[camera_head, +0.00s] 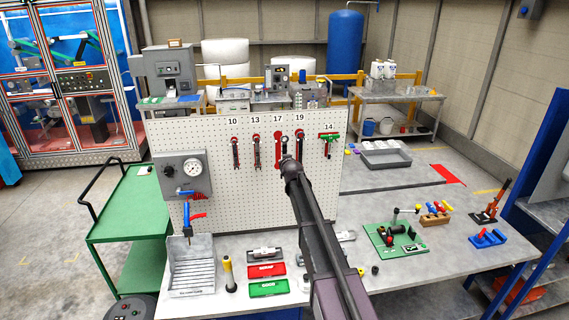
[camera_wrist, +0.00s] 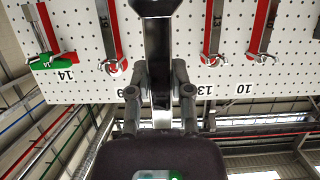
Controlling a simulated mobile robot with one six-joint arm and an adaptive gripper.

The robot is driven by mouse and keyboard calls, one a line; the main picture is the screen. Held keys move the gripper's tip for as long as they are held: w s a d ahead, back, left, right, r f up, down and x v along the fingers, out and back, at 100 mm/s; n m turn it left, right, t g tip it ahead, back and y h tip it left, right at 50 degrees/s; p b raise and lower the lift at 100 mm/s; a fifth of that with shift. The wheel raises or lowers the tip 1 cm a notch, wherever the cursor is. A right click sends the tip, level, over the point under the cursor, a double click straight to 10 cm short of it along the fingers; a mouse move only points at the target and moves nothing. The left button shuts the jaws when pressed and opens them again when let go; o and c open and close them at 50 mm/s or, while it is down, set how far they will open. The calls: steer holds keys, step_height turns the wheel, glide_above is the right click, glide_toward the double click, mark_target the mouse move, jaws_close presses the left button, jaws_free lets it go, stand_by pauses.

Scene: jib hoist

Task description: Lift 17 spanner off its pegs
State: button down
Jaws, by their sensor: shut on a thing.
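The 17 spanner (camera_wrist: 158,45) is a grey metal spanner, shown large and close in the wrist view. In the head view my gripper (camera_head: 291,170) is in front of the pegboard (camera_head: 245,190), below the 17 label (camera_head: 278,119). The red 17 outline (camera_head: 277,151) shows largely bare there, and a dark spanner end appears just right of it. My arm hides the lower part of the spanner. I cannot tell how far it stands from the pegs.
The 13 spanner (camera_head: 257,152) and 10 spanner (camera_head: 235,152) hang left of my gripper; the 19 spanner (camera_head: 300,146) and green 14 tool (camera_head: 328,144) hang right. A gauge box (camera_head: 184,177) is on the board's left. The bench below holds a tray (camera_head: 190,268) and several tools.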

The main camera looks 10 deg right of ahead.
steer(key=s, duration=1.1)
stand_by(1.6)
stand_by(0.4)
step_height(320, 180, down, 25)
steer(key=b, duration=2.5)
